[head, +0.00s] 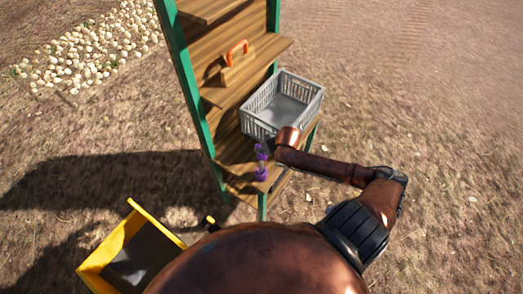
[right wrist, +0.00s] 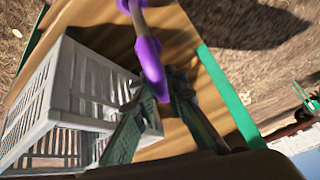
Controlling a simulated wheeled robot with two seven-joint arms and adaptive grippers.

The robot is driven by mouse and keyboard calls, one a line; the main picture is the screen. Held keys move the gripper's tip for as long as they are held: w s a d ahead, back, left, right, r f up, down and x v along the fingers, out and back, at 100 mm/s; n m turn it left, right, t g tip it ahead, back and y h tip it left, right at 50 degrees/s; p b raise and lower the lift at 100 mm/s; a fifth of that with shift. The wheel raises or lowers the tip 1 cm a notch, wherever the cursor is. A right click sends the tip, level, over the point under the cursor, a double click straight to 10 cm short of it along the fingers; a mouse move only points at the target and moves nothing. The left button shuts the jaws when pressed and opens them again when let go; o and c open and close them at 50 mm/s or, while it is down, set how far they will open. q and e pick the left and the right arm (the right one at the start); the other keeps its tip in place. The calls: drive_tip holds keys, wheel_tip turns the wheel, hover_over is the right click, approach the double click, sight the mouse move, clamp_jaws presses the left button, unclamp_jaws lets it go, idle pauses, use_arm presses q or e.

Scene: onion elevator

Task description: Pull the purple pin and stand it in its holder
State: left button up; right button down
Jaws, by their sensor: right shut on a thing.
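The purple pin (head: 261,153) shows at the lower shelf by the front green post, with a purple part (head: 261,175) just below it at the shelf's front corner. I cannot tell whether that lower part is the pin's other end or its holder. In the right wrist view a purple piece (right wrist: 152,68) sits between the fingers, with a pale shaft leading to another purple part at the top edge. My right gripper (right wrist: 160,90) is shut on the purple pin. In the head view its fingers are small and mostly hidden by my wrist. My left gripper is not in view.
A grey slatted crate (head: 284,88) stands on the wooden shelf close to my right gripper. An orange-handled wooden block (head: 236,62) sits on a higher shelf. A green post (head: 189,80) borders the shelves. A yellow-edged bin (head: 112,243) stands at lower left.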

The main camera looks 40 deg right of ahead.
sight(262, 157)
drive_tip(key=shift+f+b, duration=0.75)
drive_tip(key=shift+b, duration=0.1)
drive_tip(key=shift+f+b, duration=0.35)
drive_tip(key=shift+f, duration=1.65)
drive_tip(key=c, duration=1.8)
unclamp_jaws()
drive_tip(key=shift+c, duration=0.2)
drive_tip(key=shift+f, duration=0.15)
